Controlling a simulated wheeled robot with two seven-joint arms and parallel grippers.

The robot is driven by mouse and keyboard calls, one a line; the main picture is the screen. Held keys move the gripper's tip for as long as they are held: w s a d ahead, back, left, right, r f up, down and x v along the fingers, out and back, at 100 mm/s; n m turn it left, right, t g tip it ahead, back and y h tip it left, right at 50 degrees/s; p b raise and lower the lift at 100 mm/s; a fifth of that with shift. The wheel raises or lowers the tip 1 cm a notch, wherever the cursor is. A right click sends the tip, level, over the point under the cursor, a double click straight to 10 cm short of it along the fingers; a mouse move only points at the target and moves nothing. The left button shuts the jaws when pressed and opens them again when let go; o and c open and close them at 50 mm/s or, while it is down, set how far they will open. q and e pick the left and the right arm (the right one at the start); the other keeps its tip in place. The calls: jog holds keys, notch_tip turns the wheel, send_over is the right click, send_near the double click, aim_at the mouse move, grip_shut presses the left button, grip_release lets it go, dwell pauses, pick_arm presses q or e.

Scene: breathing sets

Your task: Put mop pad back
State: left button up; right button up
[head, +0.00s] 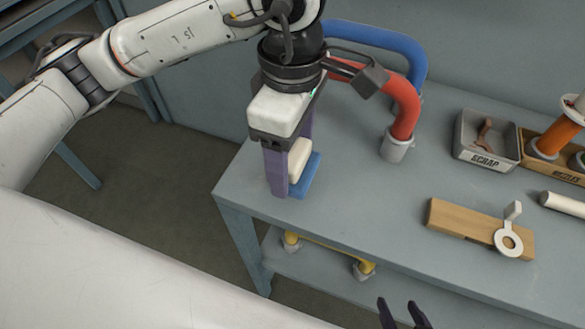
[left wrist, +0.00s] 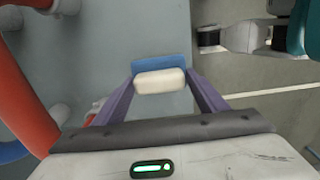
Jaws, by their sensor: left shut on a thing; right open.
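The mop pad is a blue piece with a cream block on it. In the head view the blue part (head: 308,176) is at the left end of the grey table (head: 350,205), with the cream block (head: 299,158) above it. My left gripper (head: 287,180) points down and is shut on the cream block. The left wrist view shows the cream block (left wrist: 160,81) between the purple fingers, with the blue part (left wrist: 160,64) beyond it. I cannot tell whether the blue part touches the tabletop. My right gripper (head: 402,318) is open and empty at the bottom edge, in front of the table.
A red pipe (head: 403,100) and a blue pipe (head: 385,42) stand behind and right of my left gripper. A scrap tray (head: 487,155), a wooden board (head: 460,219) with a white ring (head: 509,238) and a white roll (head: 563,204) are further right. A yellow-handled item (head: 330,254) is on the lower shelf.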

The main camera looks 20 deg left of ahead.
aim_at(292, 152)
pick_arm(q)
jog(key=shift+f, duration=1.95)
jog(key=o, duration=1)
jog(key=shift+r, duration=0.3)
notch_tip(292, 152, up, 12)
jog(key=shift+f, duration=0.15)
